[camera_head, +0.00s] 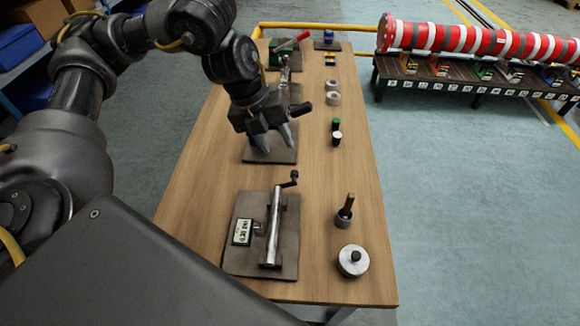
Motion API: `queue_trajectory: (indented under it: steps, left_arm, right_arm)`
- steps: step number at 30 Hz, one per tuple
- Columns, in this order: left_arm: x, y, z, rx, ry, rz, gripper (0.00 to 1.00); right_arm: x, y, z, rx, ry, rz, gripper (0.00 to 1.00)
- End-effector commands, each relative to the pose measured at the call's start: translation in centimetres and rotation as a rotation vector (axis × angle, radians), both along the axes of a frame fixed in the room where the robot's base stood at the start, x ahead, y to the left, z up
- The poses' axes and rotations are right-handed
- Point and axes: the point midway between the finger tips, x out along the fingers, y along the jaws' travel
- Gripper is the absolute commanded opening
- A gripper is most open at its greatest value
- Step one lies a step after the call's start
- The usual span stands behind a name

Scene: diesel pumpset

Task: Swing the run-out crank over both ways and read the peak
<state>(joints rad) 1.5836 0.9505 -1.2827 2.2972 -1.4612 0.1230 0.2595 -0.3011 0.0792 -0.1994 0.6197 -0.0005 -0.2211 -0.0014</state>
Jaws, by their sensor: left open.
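The run-out fixture is a dark plate (285,261) near the table's front, carrying a bright shaft (273,232) that lies lengthwise. A small black crank (289,181) sits at the shaft's far end, its knob up and to the right. A gauge with a pale display (242,232) stands left of the shaft; its digits are too small to read surely. My left gripper (273,139) is open and empty, fingers pointing down, above another dark plate beyond the crank. It is apart from the crank. My right gripper is not in view.
On the wooden table (200,190), a knurled disc (353,260) and a cup with a brush (344,213) stand right of the fixture. Small green and white-topped pieces (336,138) and grey rings (333,98) stand farther back. A red-handled device (290,48) is at the far end.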

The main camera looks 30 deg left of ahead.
Motion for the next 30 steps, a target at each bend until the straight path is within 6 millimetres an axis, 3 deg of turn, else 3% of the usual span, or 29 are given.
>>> queue_trajectory:
  steps: [15,21,30]
  left_arm:
    - [1.1,-2.7,-8.2,-0.003,0.005,-0.002,0.41]
    - [1.4,-3.1,-9.5,-0.002,0.001,-0.002,0.41]
    - [1.5,-3.1,-9.6,-0.002,0.0,-0.001,0.4]
  right_arm:
    - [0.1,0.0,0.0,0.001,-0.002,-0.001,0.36]
    - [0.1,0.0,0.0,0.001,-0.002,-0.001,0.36]
    - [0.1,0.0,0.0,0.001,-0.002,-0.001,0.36]
